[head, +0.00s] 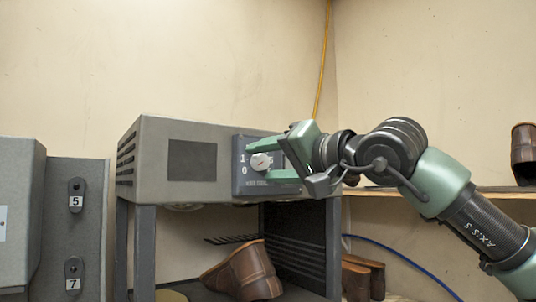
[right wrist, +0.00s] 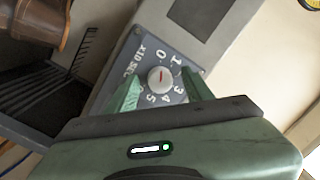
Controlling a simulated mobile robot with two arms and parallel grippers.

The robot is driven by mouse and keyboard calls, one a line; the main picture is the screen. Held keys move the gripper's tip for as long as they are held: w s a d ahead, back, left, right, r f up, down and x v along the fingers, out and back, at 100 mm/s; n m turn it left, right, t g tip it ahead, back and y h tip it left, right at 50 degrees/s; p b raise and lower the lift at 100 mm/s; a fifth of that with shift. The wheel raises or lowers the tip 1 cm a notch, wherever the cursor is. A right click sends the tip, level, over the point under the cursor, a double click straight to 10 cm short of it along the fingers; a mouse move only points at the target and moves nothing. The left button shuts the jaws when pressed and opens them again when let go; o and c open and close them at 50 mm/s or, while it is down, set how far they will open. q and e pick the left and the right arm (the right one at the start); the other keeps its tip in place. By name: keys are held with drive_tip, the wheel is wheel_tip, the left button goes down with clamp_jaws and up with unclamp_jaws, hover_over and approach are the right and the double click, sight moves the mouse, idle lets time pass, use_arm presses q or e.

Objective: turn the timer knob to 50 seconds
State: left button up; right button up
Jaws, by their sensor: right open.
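The timer knob (head: 261,162) is a small round white knob on a dark blue dial panel (head: 241,184) at the front right of the grey machine. In the right wrist view the knob (right wrist: 160,80) carries a red mark that appears to point toward the 0. Numbers ring it, with "X10 SEC" printed beside the 0; some numbers are hidden by the fingers. My right gripper (head: 266,161) is open, its green fingers on either side of the knob. I cannot tell whether they touch it. My left gripper is not in view.
The grey machine (head: 160,185) stands on legs, with a brown shoe (head: 247,272) beneath it. A panel with switches marked 5 and 7 (head: 93,210) is at left. A wooden shelf (head: 495,191) with a brown boot is at right. A yellow cable hangs behind.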

drive_tip(key=shift+w, duration=0.1)
drive_tip(key=shift+c, duration=0.9)
clamp_jaws()
drive_tip(key=shift+f, duration=0.1)
